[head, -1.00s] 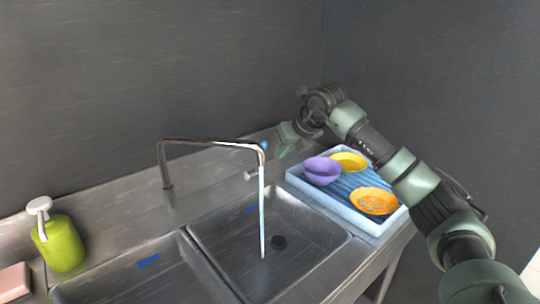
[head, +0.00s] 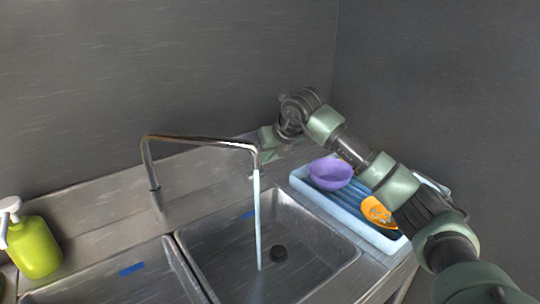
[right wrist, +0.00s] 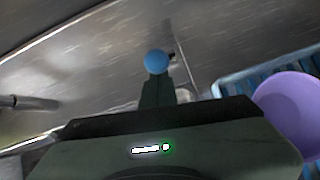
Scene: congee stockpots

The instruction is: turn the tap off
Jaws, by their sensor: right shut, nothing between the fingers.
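The metal tap (head: 200,139) arches over the right basin, and a thin stream of water (head: 258,220) runs from its spout. A blue round knob (right wrist: 156,61) shows in the right wrist view, just beyond my fingertips; in the head view it is hidden. My right gripper (head: 265,153) is behind the spout end, close to the tap. In the right wrist view my right gripper (right wrist: 157,82) is shut and empty, its tips right at the knob; I cannot tell if they touch it. My left gripper is not in view.
A blue rack (head: 350,215) with a purple bowl (head: 331,173) and an orange strainer (head: 377,212) stands right of the basin, under my right arm. A green soap bottle (head: 35,248) stands at the left. A dark wall rises behind the sink.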

